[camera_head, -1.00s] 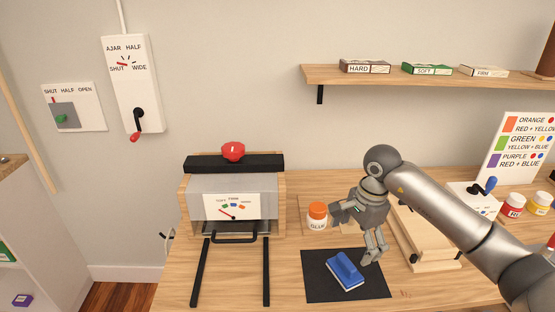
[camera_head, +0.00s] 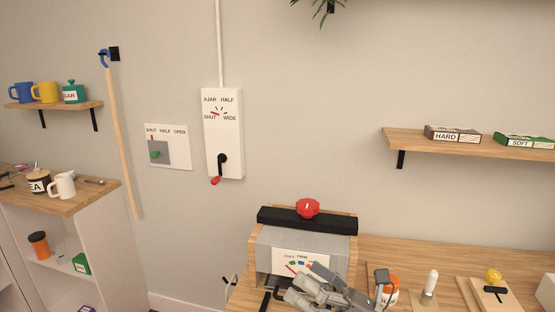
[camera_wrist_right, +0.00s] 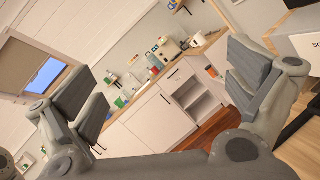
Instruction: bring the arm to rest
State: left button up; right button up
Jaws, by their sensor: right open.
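My right gripper (camera_head: 305,283) shows at the bottom of the head view, in front of the grey press with the red knob (camera_head: 308,208). It partly covers the press's dial plate (camera_head: 290,262). In the right wrist view the two fingers of this gripper (camera_wrist_right: 165,78) stand wide apart with nothing between them. Beyond them that view shows the room, with white cabinets (camera_wrist_right: 155,122) far off. Whether the gripper touches the press cannot be told. My left gripper is not in view.
An orange-capped glue bottle (camera_head: 391,282) stands right of the gripper on the wooden bench (camera_head: 400,255). A wall shelf (camera_head: 470,147) holds small boxes. A crank panel (camera_head: 222,130) hangs on the wall. A white side cabinet (camera_head: 95,235) stands at left.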

jog(key=w+d+f+m+t+h, duration=0.25)
jog(key=d+m+t+h, duration=0.85)
jog(key=m, duration=0.9)
jog(key=s+d+f+m+g+h, duration=0.2)
jog(key=d+f+m+g+h, duration=0.15)
jog(key=f+m, duration=0.3)
jog(key=s+d+f+m+g+h, duration=0.3)
jog(key=f+m+g+h, duration=0.15)
jog(key=f, duration=0.25)
jog(key=s+a+f+m+g+y, duration=0.1)
jog(key=s+f+m+g, duration=0.3)
jog(key=s+f+g, duration=0.5)
jog(key=s+a+f+m+g, duration=0.15)
jog(key=s+f+m, duration=0.35)
jog(key=s, duration=0.8)
notch_tip(320, 180, down, 26)
jog(key=s+f+n+g, duration=0.1)
jog(key=g, duration=0.1)
jog(key=s+d+f, duration=0.1)
jog(key=s+f, duration=0.6)
jog(key=s, duration=0.1)
jog(key=s+d+f+g, duration=0.1)
jog(key=s+d+f, duration=0.1)
jog(key=s+f, duration=0.6)
jog(key=shift+s+d+f, duration=0.25)
jog(key=shift+s+d, duration=0.05)
jog(key=shift+s, duration=0.2)
